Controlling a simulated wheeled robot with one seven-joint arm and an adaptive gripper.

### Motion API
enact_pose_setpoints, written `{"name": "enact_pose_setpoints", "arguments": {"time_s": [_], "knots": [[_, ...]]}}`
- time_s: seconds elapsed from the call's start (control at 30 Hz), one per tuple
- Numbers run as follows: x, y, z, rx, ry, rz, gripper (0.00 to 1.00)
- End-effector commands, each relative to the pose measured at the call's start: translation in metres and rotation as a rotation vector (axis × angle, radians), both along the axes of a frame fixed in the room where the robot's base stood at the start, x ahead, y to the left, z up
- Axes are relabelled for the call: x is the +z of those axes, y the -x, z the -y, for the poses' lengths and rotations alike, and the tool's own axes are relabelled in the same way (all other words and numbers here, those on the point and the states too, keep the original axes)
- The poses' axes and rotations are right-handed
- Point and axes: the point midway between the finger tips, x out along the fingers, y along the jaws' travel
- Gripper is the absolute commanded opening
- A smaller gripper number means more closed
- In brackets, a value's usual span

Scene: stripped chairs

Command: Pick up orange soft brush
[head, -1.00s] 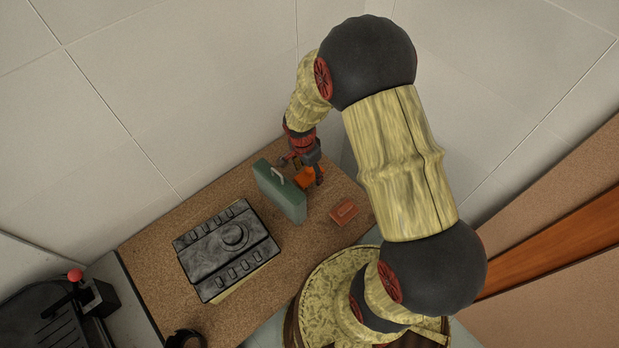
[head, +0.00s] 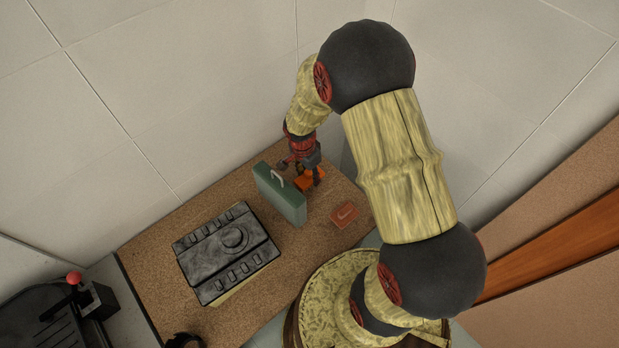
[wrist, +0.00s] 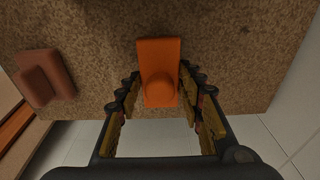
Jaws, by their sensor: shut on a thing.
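The orange soft brush (head: 312,182) is on the cork-coloured tabletop near its back corner, just right of the green case. In the wrist view the brush (wrist: 158,62) is a bright orange block with a rounded knob at its near end. My gripper (head: 302,177) is low over it. In the wrist view the fingers (wrist: 158,92) stand on both sides of the knob end, and my gripper is shut on the brush. I cannot tell whether the brush is clear of the table. In the head view the fingers hide part of it.
The upright green case (head: 280,196) with a handle stands close left of my gripper. A dark control panel (head: 226,252) lies further left. Walls rise behind the table.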

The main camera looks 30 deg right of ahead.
Motion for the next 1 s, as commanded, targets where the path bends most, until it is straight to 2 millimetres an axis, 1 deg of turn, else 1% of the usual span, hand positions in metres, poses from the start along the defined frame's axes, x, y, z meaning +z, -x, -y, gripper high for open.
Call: {"name": "enact_pose_setpoints", "arguments": {"time_s": [0.03, 0.13, 0.33, 0.43, 0.57, 0.7, 0.8, 0.9, 1.0], "knots": [[0.0, 0.0, 0.0, 0.0, 0.0, 0.0, 0.16], [0.0, 0.0, 0.0, 0.0, 0.0, 0.0, 0.1], [0.001, 0.0, 0.0, 0.0, 0.0, 0.0, 0.1], [0.006, 0.0, 0.0, 0.0, 0.0, 0.001, 0.1], [0.027, -0.001, 0.0, -0.001, 0.0, 0.003, 0.1], [0.056, -0.001, 0.0, -0.001, 0.0, 0.004, 0.1], [0.074, -0.001, 0.0, -0.001, 0.001, 0.002, 0.1], [0.088, -0.001, 0.0, 0.0, 0.001, 0.002, 0.1], [0.096, 0.0, 0.0, 0.0, 0.0, 0.0, 0.1]]}}
